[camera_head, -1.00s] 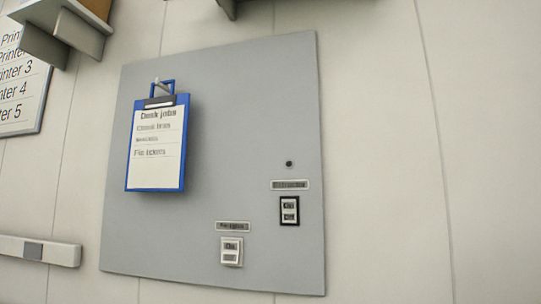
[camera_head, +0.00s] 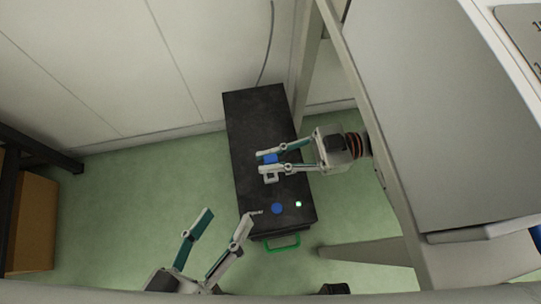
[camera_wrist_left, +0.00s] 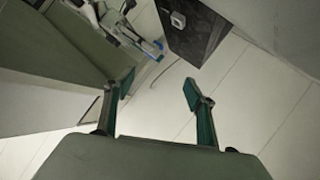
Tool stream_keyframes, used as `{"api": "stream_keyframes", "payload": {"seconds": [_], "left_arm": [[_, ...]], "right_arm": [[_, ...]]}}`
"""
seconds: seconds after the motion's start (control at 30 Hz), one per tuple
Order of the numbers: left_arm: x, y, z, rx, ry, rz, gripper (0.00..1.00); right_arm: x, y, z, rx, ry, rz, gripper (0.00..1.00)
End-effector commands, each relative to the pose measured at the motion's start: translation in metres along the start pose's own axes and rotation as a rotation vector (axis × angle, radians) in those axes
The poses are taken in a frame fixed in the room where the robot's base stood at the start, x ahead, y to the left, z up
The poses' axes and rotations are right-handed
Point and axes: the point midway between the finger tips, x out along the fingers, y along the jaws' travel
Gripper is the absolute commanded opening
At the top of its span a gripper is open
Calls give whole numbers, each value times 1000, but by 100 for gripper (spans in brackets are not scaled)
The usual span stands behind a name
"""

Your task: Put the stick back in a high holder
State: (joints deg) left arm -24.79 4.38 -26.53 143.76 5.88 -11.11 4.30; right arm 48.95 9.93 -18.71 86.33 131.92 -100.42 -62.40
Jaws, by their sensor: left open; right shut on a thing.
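My right gripper (camera_head: 272,161) is shut on a small blue piece (camera_head: 270,157), which I take to be the stick. A pale square loop (camera_head: 271,178) shows just below its fingers; I cannot tell whether it belongs to the stick. This gripper is over the black box (camera_head: 250,108) in the head view. My left gripper (camera_head: 226,221) is open and empty, low and left of the box. Its spread fingers (camera_wrist_left: 150,90) also show in the left wrist view, with nothing between them. I can make out no high holder in the present views.
The black box stands on the green floor (camera_head: 140,185), with a blue round button (camera_head: 277,208), a small green light (camera_head: 298,204) and a green handle (camera_head: 283,242). A grey table (camera_head: 440,120) borders the right. A brown box (camera_head: 32,222) is at left. The floor between is clear.

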Motion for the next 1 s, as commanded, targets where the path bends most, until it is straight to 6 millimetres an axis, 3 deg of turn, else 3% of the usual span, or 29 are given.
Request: {"api": "stream_keyframes", "payload": {"seconds": [0.1,0.37,0.6,1.0], "left_arm": [[2,5,4,-68,9,3,56],[3,9,5,-121,18,8,56],[5,16,10,-267,40,11,56],[6,21,4,-289,57,17,56]], "right_arm": [[0,-1,19,5,1,1,0],[0,0,35,2,1,0,0],[0,-1,71,5,1,0,0],[0,1,72,-2,-1,0,0]]}}
